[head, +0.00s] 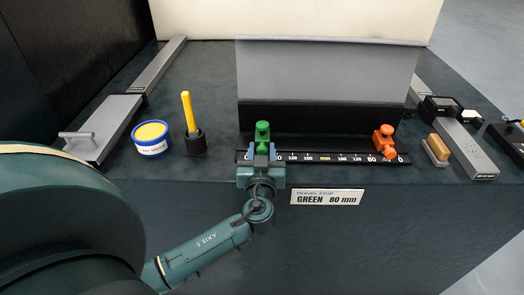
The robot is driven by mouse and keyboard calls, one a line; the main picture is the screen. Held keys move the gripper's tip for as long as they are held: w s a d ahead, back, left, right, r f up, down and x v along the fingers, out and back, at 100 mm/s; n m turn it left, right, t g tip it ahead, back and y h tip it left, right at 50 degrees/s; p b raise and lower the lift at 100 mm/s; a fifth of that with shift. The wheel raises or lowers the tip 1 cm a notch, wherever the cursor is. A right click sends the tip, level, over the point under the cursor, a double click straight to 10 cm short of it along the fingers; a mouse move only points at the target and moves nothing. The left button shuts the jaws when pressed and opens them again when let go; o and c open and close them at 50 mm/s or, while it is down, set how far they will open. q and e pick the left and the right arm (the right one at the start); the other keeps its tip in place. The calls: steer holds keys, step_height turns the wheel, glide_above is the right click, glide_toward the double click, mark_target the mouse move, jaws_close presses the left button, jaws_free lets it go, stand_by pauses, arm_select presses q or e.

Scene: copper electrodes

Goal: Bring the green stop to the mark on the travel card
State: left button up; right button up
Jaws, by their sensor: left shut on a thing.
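The green stop (262,133) sits on the black scale rail (325,157) near its left end. My left gripper (262,155) is shut on the green stop from the front; its fingers hide the stop's lower part. An orange stop (384,139) stands on the same rail near the right end. The rail carries white numbers in mm that fall towards the right; those under my gripper are hidden. The travel card (327,197) on the front face below the rail reads "TRAVEL STOP GREEN 80 mm". My right gripper is not in view.
A grey panel (325,72) stands behind the rail. To the left are a blue tub with a yellow top (151,138), a black holder with a yellow stick (188,112) and a grey slide (105,125). A wooden-handled brush (437,149) lies right of the rail. The rail between both stops looks clear.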

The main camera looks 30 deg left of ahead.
mark_target(278, 159)
arm_select(q)
jaws_close()
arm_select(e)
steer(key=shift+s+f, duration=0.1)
